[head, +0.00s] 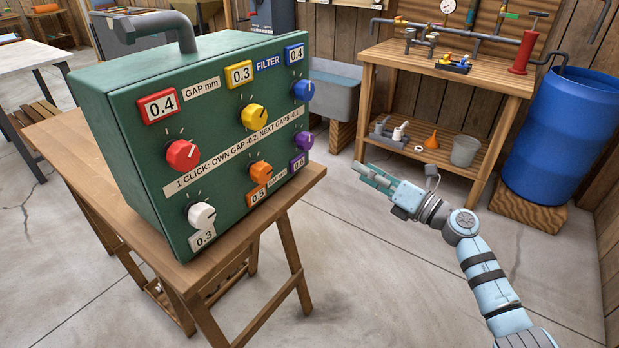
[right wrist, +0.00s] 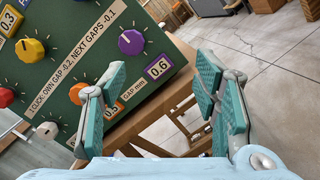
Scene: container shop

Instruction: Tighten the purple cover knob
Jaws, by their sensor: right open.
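The purple knob (head: 303,141) is on the right end of the green box's face, above a label that reads 0.6 in the right wrist view. In that view the purple knob (right wrist: 131,42) is ahead of my right gripper (right wrist: 160,100), between and beyond its fingers. My right gripper (head: 372,176) is open and empty, in the air to the right of the box, apart from the knob. The green box (head: 130,150) also carries red (head: 182,155), yellow (head: 254,116), blue (head: 303,90), orange (head: 261,173) and white (head: 201,215) knobs. My left gripper is not in view.
The box stands on a wooden trestle table (head: 80,150). A wooden workbench (head: 440,80) with pipes and a blue barrel (head: 560,130) stand behind at the right. The concrete floor between the table and workbench is clear.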

